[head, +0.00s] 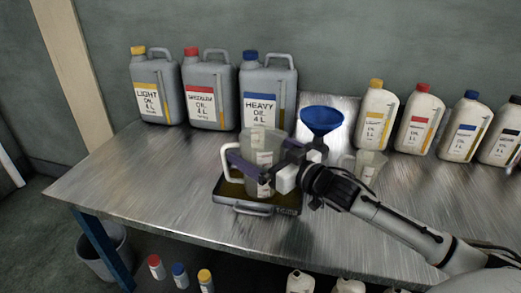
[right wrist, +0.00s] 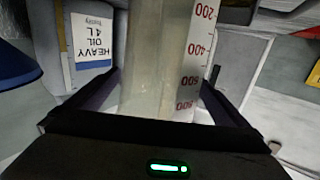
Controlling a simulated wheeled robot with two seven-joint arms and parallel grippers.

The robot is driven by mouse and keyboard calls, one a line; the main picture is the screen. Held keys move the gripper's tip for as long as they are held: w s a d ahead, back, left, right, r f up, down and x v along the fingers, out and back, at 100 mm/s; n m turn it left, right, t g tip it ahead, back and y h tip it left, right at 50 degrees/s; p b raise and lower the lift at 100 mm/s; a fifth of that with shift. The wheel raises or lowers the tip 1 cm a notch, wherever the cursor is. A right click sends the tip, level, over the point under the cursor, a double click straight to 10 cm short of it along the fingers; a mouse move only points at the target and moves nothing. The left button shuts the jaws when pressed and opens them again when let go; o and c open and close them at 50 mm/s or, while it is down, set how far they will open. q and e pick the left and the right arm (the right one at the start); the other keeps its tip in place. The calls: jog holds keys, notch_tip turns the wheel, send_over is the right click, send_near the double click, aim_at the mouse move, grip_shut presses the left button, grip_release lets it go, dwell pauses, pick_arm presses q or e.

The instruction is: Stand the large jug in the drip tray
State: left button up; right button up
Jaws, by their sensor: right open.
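The large jug (head: 264,140) is clear, with a pale handle on its left side. It stands upright in the dark drip tray (head: 254,209), its base within the tray's rim. My right gripper (head: 256,168) is open around the jug, one finger on each side of its body. The right wrist view shows the jug (right wrist: 150,60) between the two fingers, with its red-numbered scale facing the camera. Part of the jug's front is hidden by my gripper. Whether the fingers touch it I cannot tell. My left gripper is not in view.
Grey oil cans, including the heavy oil can (head: 268,85), stand behind. A blue funnel (head: 321,121) and a smaller jug (head: 369,165) are right of the tray. Pale bottles (head: 418,122) line the back right. The table (head: 150,185) is clear at left.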

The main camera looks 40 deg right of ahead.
aim_at(277, 158)
jog(key=shift+s, duration=0.1)
jog(key=s, duration=0.4)
jog(key=s+d, duration=0.1)
jog(key=s, duration=0.2)
jog(key=s+d, duration=0.1)
jog(key=s, duration=0.3)
jog(key=shift+s+r+p, duration=0.3)
jog(key=shift+s+r, duration=0.05)
jog(key=shift+r, duration=0.05)
jog(key=shift+s+f, duration=0.1)
